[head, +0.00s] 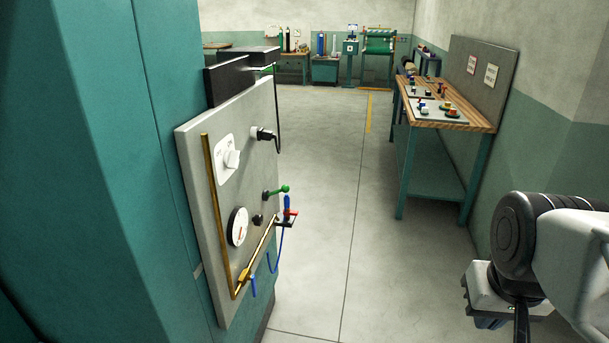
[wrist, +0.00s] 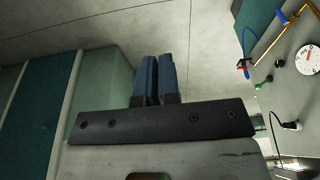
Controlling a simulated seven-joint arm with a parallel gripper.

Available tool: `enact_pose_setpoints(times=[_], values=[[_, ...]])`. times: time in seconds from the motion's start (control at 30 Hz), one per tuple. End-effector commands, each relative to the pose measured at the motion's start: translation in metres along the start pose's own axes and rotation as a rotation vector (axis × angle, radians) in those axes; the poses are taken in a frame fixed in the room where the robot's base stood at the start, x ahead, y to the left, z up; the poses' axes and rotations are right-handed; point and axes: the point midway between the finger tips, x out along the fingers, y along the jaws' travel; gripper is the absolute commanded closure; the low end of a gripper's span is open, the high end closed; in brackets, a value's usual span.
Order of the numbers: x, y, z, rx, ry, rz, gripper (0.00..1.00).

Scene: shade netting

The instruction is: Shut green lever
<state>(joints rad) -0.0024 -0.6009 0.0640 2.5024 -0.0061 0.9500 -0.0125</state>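The green lever (head: 277,191) sticks out from the grey panel (head: 198,150) at its right side, with a round green knob at its outer end. It also shows small in the wrist view (wrist: 264,85), at the right, below the blue and red valve parts. My gripper (wrist: 155,72) points into free space, with its two blue fingers side by side and only a thin gap between them; nothing is held. It is well apart from the lever. In the head view my arm is at the lower right, and the fingertips are not clear there.
A workbench (head: 445,110) stands along the right wall. The floor between is clear.

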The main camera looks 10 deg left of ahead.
Motion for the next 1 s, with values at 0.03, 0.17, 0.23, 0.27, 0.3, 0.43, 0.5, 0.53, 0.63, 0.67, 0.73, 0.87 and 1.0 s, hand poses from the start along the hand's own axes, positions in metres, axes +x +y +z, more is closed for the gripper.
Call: enact_pose_setpoints(times=[0.03, 0.17, 0.23, 0.27, 0.3, 0.43, 0.5, 0.53, 0.63, 0.67, 0.73, 0.87, 1.0], values=[[-0.002, -0.001, -0.007, -0.011, -0.003, -0.002, 1.00], [-0.008, -0.005, -0.027, -0.048, -0.008, -0.008, 1.00], [-0.012, -0.008, -0.040, -0.070, -0.011, -0.012, 1.00], [-0.013, -0.009, -0.045, -0.081, -0.012, -0.014, 1.00], [-0.015, -0.011, -0.053, -0.094, -0.013, -0.017, 1.00], [-0.021, -0.017, -0.077, -0.139, -0.019, -0.026, 1.00], [-0.024, -0.021, -0.090, -0.164, -0.023, -0.030, 1.00], [-0.025, -0.022, -0.096, -0.174, -0.024, -0.032, 1.00], [-0.028, -0.027, -0.114, -0.209, -0.029, -0.038, 1.00], [-0.029, -0.029, -0.120, -0.219, -0.030, -0.040, 1.00], [-0.031, -0.033, -0.133, -0.245, -0.033, -0.044, 1.00], [-0.034, -0.041, -0.157, -0.290, -0.039, -0.053, 1.00], [-0.036, -0.050, -0.183, -0.338, -0.044, -0.063, 1.00]])
